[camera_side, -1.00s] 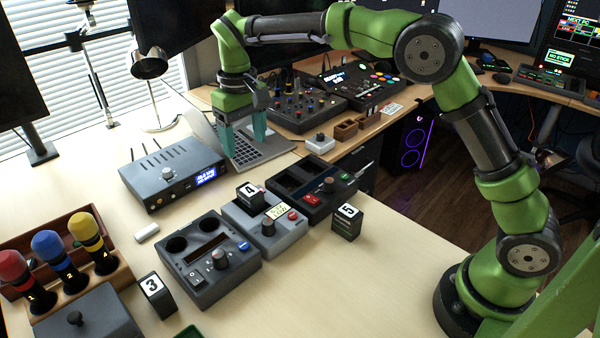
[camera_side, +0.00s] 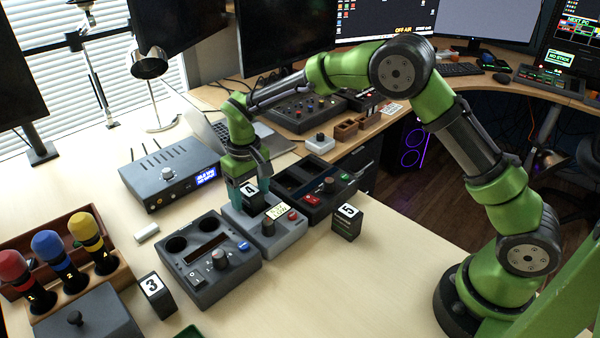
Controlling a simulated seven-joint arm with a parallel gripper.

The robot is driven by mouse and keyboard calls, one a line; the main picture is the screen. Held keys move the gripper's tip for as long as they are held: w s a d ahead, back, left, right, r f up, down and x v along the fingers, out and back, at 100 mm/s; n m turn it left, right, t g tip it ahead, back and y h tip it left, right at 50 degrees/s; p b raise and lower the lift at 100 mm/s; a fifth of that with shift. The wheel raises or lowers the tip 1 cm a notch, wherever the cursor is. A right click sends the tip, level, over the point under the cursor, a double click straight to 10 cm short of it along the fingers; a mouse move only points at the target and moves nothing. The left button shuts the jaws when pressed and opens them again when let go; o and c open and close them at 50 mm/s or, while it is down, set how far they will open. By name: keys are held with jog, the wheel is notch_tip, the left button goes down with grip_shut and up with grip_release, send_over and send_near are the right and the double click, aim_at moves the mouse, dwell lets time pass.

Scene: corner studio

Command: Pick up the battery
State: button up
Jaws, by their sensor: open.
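I cannot tell for certain which thing is the battery; none is labelled so. A dark block with a white "4" label (camera_side: 249,188) stands at the back left part of a light grey device (camera_side: 288,235) with a dark knob and small display. My gripper (camera_side: 250,194) points down at this block, with its teal fingers open on either side of it. Whether the fingers touch the block cannot be made out. A small white oblong piece (camera_side: 147,232) lies alone on the table to the left.
Dark blocks labelled "3" (camera_side: 157,296) and "5" (camera_side: 347,223) stand nearby. A dark device with two round wells (camera_side: 218,280) is at left, another dark device with trays (camera_side: 335,205) at right. A grey box (camera_side: 170,180) and a laptop (camera_side: 275,143) are behind.

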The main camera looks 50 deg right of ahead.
aim_at(252, 191)
jog(key=shift+c, duration=0.4)
jog(key=c, duration=1.2)
grip_shut()
jog(key=shift+r, duration=0.5)
jog(key=r, duration=0.2)
jog(key=shift+s+d+r, duration=0.1)
jog(key=shift+s+r, duration=0.2)
jog(key=shift+r, duration=0.1)
jog(key=s+d+r, duration=0.1)
jog(key=s+d, duration=0.3)
jog(key=s, duration=1)
jog(key=shift+s, duration=0.4)
